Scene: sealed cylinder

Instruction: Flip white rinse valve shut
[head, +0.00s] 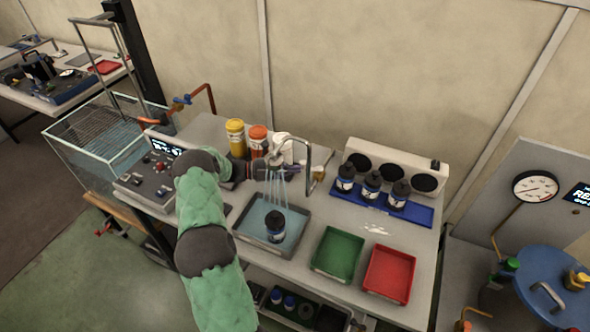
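The rinse tap is a bent metal pipe (309,152) behind the grey basin (245,236). A white part (285,146) at the back of the pipe looks like the rinse valve, partly hidden by my gripper. Streams of water (277,190) fall into the basin, onto a dark-capped bottle with a blue and white label (275,227). My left gripper (290,172) reaches in from the left, just in front of the white part. Its fingers are small and overlap the tap, so I cannot tell if they are open or touching it. My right gripper is not in view.
Yellow (235,137) and orange (258,140) jars stand close behind my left arm. Green (337,253) and red (389,274) trays lie to the right. A control box (150,183) is at left.

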